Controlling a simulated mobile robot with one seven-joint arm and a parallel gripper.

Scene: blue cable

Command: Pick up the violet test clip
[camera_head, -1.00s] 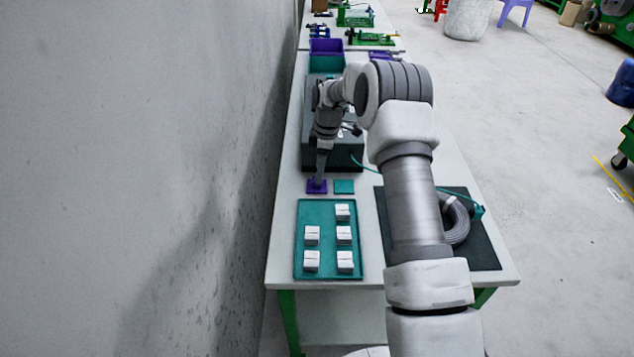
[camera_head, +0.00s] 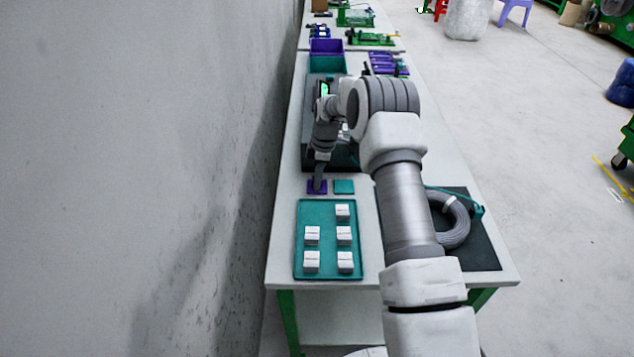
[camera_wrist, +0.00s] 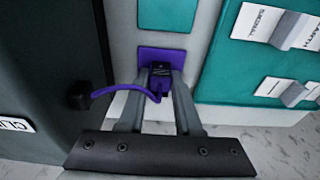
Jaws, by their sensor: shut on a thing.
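The violet test clip (camera_wrist: 158,83) shows in the wrist view as a dark body with a violet lead (camera_wrist: 115,89) running left to a dark box. My gripper (camera_wrist: 160,80) is shut on the clip, directly over a violet square pad (camera_wrist: 176,54). I cannot tell whether the clip touches the pad. In the head view my gripper (camera_head: 318,184) points down at the violet pad (camera_head: 311,187), and the clip is too small to make out there.
A teal pad (camera_head: 344,187) lies right of the violet one. A teal tray (camera_head: 327,272) with several white blocks is nearer the front. The dark box (camera_head: 345,157) stands behind. A coiled grey cable (camera_head: 458,226) lies on a black mat (camera_head: 484,252) at right.

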